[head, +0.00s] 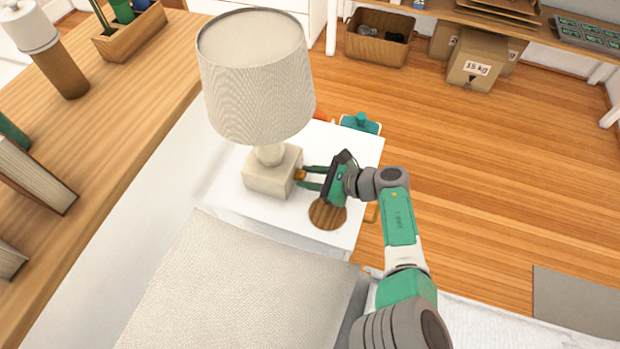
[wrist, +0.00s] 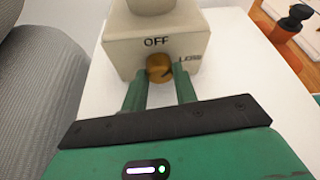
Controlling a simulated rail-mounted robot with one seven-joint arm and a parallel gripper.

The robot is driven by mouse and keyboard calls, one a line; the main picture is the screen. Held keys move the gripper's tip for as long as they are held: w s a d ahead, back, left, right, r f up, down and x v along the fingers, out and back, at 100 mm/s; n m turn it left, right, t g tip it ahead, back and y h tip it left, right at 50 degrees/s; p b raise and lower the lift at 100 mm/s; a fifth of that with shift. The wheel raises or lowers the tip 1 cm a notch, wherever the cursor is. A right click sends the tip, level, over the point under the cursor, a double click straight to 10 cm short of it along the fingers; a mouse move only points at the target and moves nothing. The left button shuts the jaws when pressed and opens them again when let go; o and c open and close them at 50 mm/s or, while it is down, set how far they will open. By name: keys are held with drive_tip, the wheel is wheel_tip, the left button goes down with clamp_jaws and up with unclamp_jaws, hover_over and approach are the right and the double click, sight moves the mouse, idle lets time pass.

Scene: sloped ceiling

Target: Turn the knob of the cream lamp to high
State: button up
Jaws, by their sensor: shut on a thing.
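The cream lamp (head: 272,180) stands upright on a white bedside table, with a square stone-like base and a ribbed cream shade (head: 256,80). Its round brass knob (wrist: 159,67) is on the base's front face and also shows in the head view (head: 299,175). The base reads OFF above the knob and LOW, partly legible, to its right. No HIGH label is visible. My gripper (wrist: 160,80) is shut on the knob, one green finger on each side. A dark mark shows at the knob's lower right; I cannot tell the setting it points to.
The white bedside table (head: 235,210) also bears a round wooden coaster (head: 327,214), beneath my gripper. A teal item (head: 360,123) is at its far edge. An orange bottle (wrist: 283,25) stands right of the lamp. A bed with a pillow (head: 240,285) lies in front.

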drive_tip(key=o, duration=1)
drive_tip(key=shift+c, duration=0.2)
drive_tip(key=p+v, duration=0.3)
drive_tip(key=v, duration=0.4)
drive_tip(key=shift+s+d+r, duration=0.1)
drive_tip(key=shift+d+r, duration=0.1)
drive_tip(key=shift+d, duration=0.1)
